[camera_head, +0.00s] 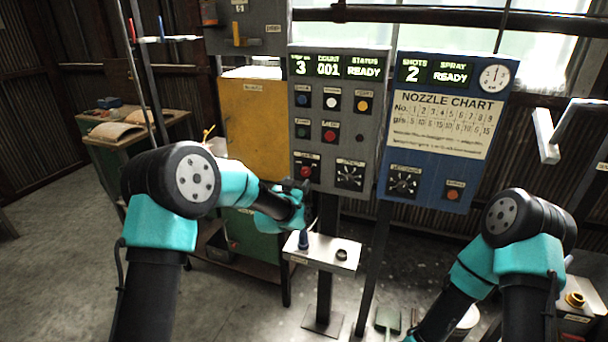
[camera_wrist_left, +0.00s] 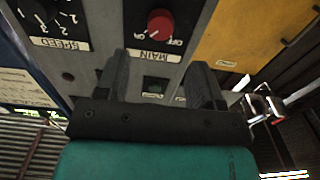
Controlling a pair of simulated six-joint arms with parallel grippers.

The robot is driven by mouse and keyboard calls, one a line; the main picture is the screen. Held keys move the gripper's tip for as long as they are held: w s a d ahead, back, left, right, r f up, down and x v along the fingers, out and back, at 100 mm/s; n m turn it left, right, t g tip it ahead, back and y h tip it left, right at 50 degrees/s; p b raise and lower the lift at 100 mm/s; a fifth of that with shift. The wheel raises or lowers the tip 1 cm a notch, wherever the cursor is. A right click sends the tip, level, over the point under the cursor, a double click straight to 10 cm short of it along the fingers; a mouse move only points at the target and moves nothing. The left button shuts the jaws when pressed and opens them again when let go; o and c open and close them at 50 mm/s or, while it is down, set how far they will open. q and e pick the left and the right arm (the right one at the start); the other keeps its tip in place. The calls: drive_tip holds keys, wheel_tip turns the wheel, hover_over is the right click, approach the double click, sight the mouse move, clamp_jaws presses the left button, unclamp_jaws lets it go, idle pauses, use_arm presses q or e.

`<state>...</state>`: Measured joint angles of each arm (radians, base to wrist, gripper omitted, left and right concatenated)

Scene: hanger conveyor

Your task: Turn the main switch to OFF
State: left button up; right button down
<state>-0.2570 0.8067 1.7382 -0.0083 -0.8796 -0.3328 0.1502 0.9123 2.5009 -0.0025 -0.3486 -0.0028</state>
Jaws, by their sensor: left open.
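The main switch is a red round knob (camera_head: 306,171) low on the left of the grey control panel (camera_head: 331,210). In the left wrist view the panel appears upside down, with the red knob (camera_wrist_left: 160,23) above a label reading MAIN and ON and OFF marks beside it. My left gripper (camera_head: 298,189) is just in front of the panel, close to the knob. Its two dark fingers (camera_wrist_left: 162,78) are apart and empty, with the knob beyond them and not between them. My right gripper is out of view.
A speed dial (camera_head: 349,175) is right of the knob, and it also shows in the left wrist view (camera_wrist_left: 48,14). A small shelf (camera_head: 322,252) with a dark blue-handled item juts out below. A blue nozzle panel (camera_head: 425,190) stands right; a yellow cabinet (camera_head: 254,120) stands left.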

sight(305, 172)
use_arm(q)
drive_tip(key=x, duration=0.7)
drive_tip(key=shift+w, duration=0.25)
drive_tip(key=shift+c, duration=0.3)
drive_tip(key=c, duration=0.8)
drive_tip(key=shift+c, duration=0.2)
